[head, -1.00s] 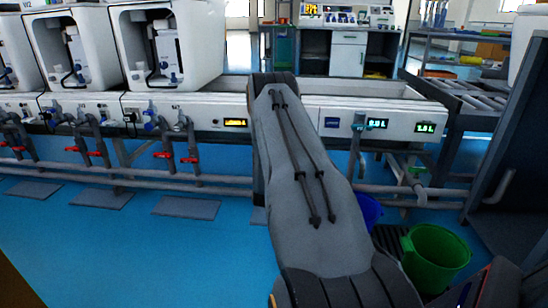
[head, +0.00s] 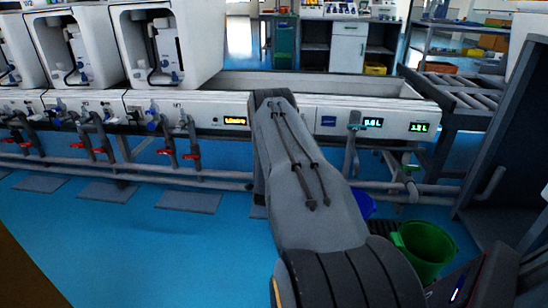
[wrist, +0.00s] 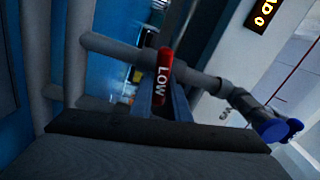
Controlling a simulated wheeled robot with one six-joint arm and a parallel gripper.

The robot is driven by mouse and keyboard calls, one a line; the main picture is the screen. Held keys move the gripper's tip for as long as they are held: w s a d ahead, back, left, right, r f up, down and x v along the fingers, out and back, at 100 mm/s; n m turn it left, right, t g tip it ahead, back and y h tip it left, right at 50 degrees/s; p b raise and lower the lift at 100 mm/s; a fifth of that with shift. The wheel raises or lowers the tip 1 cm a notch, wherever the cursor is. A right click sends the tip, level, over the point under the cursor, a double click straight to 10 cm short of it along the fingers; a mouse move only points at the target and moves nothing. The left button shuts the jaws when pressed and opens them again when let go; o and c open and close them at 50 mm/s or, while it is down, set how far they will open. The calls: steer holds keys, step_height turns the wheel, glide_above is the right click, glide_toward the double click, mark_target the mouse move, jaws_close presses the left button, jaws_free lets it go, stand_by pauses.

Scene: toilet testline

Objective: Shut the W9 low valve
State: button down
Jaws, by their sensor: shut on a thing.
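A red valve handle marked LOW (wrist: 164,75) stands in the middle of the wrist view, in front of a grey pipe. My gripper (wrist: 163,100) is shut on this handle, with its dark fingers on either side of it. No W9 label can be read in either view. In the head view my own arm reaches to the front of the white bench and hides the gripper and the handle it holds.
Grey pipes (wrist: 115,48) and a blue knob (wrist: 272,131) lie close to the gripper. The white bench (head: 290,112) carries lit displays. Other red handles (head: 190,156) hang at left. A green bucket (head: 428,250) and a blue bucket (head: 362,204) stand at right.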

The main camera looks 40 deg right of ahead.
steer(key=shift+f+m+p, duration=0.2)
steer(key=shift+m+p, duration=0.25)
steer(key=shift+m, duration=0.75)
steer(key=c, duration=1.7)
jaws_free()
steer(key=p+v, duration=0.3)
steer(key=v, duration=0.5)
